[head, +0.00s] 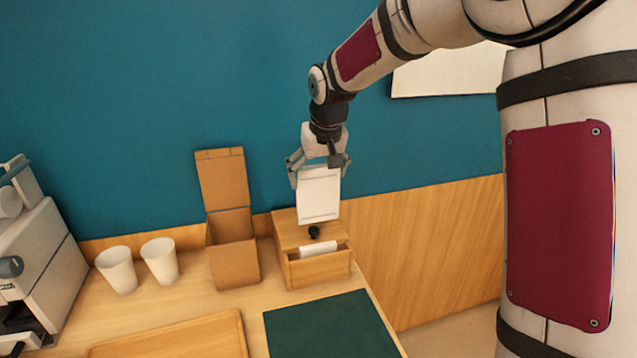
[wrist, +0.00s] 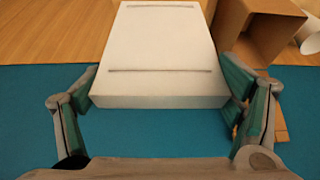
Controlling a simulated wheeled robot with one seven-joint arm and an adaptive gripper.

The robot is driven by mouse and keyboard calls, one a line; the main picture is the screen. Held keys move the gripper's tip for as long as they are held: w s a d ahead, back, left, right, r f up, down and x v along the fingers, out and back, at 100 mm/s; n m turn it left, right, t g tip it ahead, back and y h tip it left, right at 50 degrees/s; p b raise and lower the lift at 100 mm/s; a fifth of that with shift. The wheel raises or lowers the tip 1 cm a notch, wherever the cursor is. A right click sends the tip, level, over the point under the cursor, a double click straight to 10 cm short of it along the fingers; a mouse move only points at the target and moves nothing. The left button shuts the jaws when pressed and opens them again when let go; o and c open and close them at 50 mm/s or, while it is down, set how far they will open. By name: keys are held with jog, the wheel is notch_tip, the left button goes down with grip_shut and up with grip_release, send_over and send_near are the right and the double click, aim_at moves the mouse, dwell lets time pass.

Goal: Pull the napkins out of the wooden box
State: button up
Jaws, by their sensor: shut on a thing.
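My gripper (head: 320,168) is shut on a white stack of napkins (head: 318,197) and holds it upright above the wooden box. In the wrist view the napkins (wrist: 160,50) fill the space between my two fingers (wrist: 158,88). The wooden box (head: 320,273) stands at the back right of the counter, with a black knob (head: 314,232) on its upper part. A white piece (head: 319,249) shows in the box's front opening. The held stack hides part of the box's back, and I cannot tell whether its lower edge touches the box.
An open cardboard box (head: 234,265) stands close left of the wooden box. Two white cups (head: 117,271) are further left, beside a coffee machine (head: 40,260). A wooden tray (head: 180,338) and a dark green mat (head: 330,328) lie in front. The teal wall (head: 130,110) is behind.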

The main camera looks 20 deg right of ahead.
jog(key=shift+r+p, duration=1.1)
jog(key=shift+r, duration=4.35)
